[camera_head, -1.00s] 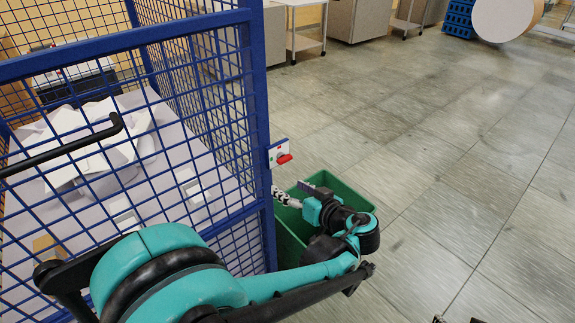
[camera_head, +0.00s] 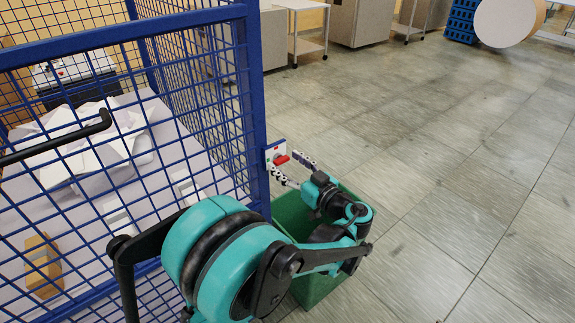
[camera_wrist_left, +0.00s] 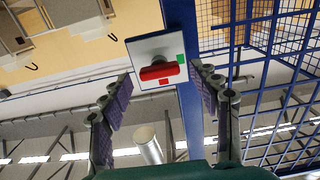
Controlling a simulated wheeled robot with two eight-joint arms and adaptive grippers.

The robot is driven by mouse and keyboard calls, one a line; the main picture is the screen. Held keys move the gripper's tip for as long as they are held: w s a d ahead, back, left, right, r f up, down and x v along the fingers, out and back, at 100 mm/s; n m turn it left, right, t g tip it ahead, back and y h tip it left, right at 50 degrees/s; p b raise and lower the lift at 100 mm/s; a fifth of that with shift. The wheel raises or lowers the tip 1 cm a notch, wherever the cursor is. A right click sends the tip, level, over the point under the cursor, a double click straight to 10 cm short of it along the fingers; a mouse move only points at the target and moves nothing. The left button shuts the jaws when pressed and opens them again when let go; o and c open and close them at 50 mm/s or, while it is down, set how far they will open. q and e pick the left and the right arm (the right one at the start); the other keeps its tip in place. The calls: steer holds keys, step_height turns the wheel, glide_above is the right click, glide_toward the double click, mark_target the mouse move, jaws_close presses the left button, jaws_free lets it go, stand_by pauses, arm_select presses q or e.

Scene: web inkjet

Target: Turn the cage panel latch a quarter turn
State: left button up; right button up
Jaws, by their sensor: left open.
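The latch is a red handle (camera_head: 282,160) on a white plate (camera_head: 270,152) fixed to the blue corner post of the cage. In the left wrist view the red handle (camera_wrist_left: 159,71) lies across the plate, roughly level, with a green mark to its right and a red mark below. My left gripper (camera_head: 291,168) is at the plate in the head view, its fingers spread to either side of the handle. In the wrist view the left gripper's (camera_wrist_left: 160,97) fingers stand open, with the handle between and beyond them; no contact shows. My right gripper is not in view.
The blue mesh cage panel (camera_head: 190,110) with a black bar handle (camera_head: 60,145) stands at left. White sheets (camera_head: 95,145) lie behind it. A green bin (camera_head: 318,285) is below my left wrist. The tiled floor to the right is clear.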

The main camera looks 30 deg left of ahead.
arm_select(q)
steer(key=c, duration=1.2)
steer(key=shift+o, duration=0.2)
steer(key=shift+m, duration=0.5)
steer(key=m, duration=0.8)
steer(key=shift+w+d, duration=0.1)
steer(key=shift+w, duration=0.05)
steer(key=m, duration=0.4)
steer(key=shift+f+m, duration=0.15)
steer(key=shift+m, duration=2.25)
steer(key=shift+f+m, duration=0.1)
steer(key=shift+m, duration=0.2)
